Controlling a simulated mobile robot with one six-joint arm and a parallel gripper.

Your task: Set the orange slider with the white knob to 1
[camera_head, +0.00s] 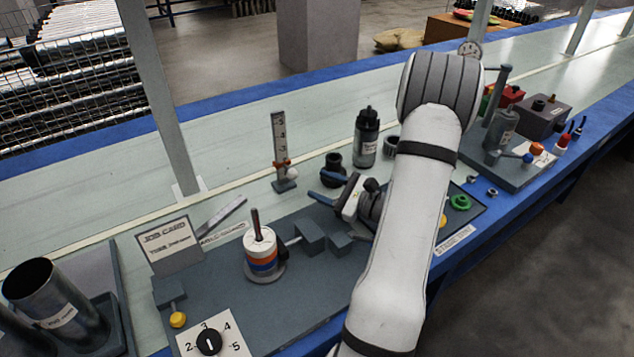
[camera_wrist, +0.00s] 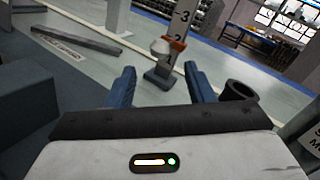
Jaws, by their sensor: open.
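The upright scale post (camera_head: 279,135) is a pale plate with printed numbers on a dark foot, near the middle of the bench. The orange slider (camera_head: 281,163) sits low on it, with the white knob (camera_head: 291,174) beside it. In the wrist view the orange slider (camera_wrist: 177,43) is right at or just under the number 2, and the white knob (camera_wrist: 160,46) faces me. My gripper (camera_head: 327,187) is open and empty, to the right of the post. Its blue fingers (camera_wrist: 160,86) straddle the post's foot in view and appear apart from the knob.
A dark bottle (camera_head: 367,137) and a black cup-like part (camera_head: 333,170) stand right of the post. A stack of coloured rings (camera_head: 262,254), a sign (camera_head: 171,244) and a numbered dial (camera_head: 209,341) are front left.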

